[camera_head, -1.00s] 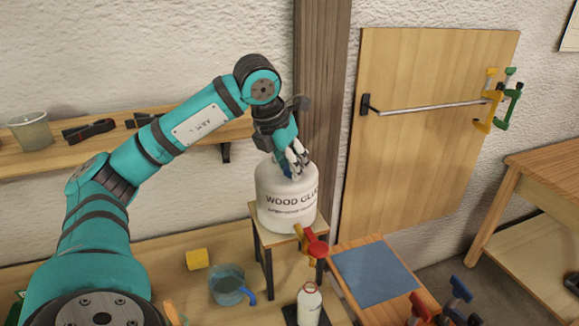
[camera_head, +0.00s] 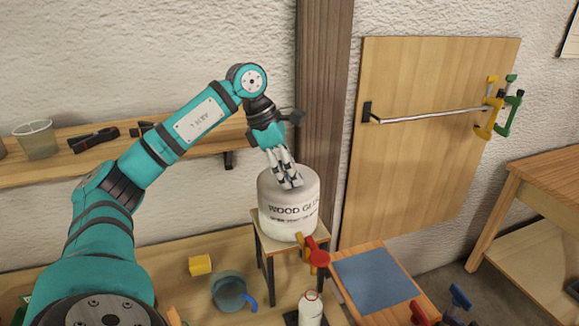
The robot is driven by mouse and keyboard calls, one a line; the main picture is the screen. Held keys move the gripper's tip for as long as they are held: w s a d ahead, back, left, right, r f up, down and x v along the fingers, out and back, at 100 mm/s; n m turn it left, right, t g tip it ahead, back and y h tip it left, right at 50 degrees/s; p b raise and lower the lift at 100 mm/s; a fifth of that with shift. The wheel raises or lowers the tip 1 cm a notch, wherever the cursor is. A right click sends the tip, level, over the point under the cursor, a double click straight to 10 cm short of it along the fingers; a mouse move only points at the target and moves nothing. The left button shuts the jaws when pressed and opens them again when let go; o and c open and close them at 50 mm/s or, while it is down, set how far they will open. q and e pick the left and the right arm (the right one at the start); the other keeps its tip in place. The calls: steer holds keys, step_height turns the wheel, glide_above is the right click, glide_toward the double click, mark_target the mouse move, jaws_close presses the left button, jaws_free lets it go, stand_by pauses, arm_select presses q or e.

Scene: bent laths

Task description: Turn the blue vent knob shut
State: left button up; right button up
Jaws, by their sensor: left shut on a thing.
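The white jug (camera_head: 287,218) marked WOOD GLUE stands upright on a small wooden stand (camera_head: 279,243). A yellow tap with a red handle (camera_head: 319,258) sits low on its front. My left gripper (camera_head: 290,183) points down at the top of the jug, its fingers shut at the spot of the blue vent knob. The knob is hidden by the fingers, so I cannot tell how far it is turned. My right gripper is not in view.
A white bottle (camera_head: 310,309) stands below the tap. A clear jug with a blue handle (camera_head: 229,291) and a yellow block (camera_head: 200,265) are on the bench to the left. A wooden post (camera_head: 322,110) rises close behind the glue jug.

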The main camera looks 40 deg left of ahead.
arm_select(q)
steer(key=shift+w+m+g+h+p, duration=0.15)
steer(key=shift+m+g+p, duration=0.35)
steer(key=shift+m, duration=0.6)
steer(key=shift+m+g+h+p, duration=0.3)
steer(key=shift+m+p, duration=0.25)
steer(key=shift+m, duration=0.55)
steer(key=o, duration=1.2)
steer(key=shift+c, duration=0.2)
steer(key=v, duration=1.2)
steer(key=shift+d+f, duration=0.1)
